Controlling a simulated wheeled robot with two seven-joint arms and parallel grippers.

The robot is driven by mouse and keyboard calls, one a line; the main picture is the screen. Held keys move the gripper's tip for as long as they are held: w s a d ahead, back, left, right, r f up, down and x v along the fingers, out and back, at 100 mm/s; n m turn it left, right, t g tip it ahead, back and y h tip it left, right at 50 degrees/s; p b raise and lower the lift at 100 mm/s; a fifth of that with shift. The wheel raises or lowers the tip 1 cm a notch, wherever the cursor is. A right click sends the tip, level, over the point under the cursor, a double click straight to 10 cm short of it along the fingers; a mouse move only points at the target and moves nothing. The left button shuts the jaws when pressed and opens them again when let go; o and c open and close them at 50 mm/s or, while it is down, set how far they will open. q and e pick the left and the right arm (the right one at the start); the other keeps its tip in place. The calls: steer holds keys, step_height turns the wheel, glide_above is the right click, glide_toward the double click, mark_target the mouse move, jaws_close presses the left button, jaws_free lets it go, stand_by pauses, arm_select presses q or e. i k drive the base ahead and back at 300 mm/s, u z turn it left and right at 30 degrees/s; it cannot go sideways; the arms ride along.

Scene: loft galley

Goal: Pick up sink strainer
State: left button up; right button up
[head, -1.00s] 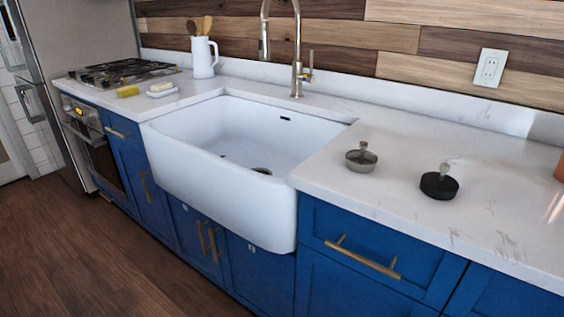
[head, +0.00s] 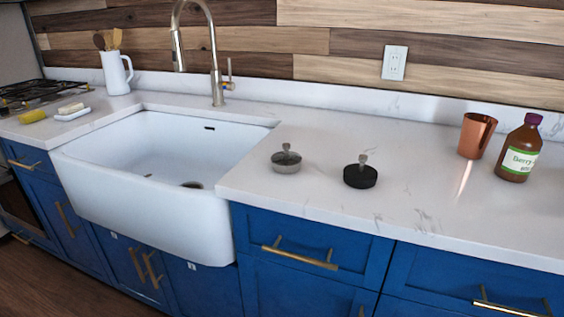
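Two round knobbed items stand on the white counter right of the sink in the head view. One is a metallic grey sink strainer (head: 286,161) with a small upright knob, close to the sink's right edge. The other is a black stopper-like disc (head: 360,176) with a metal knob, a little to its right and apart from it. Both stand upright. Neither of my grippers is in view.
The white apron-front sink (head: 150,165) is left of the strainer, with a tall faucet (head: 217,80) behind it. A copper cup (head: 476,135) and a brown bottle (head: 519,150) stand at the right. A soap dish (head: 73,115) and yellow sponge (head: 33,117) lie left. The counter's middle right is clear.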

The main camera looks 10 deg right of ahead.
mark_target(287, 161)
steer(key=u, duration=1)
steer(key=i, duration=0.55)
steer(key=z, duration=0.55)
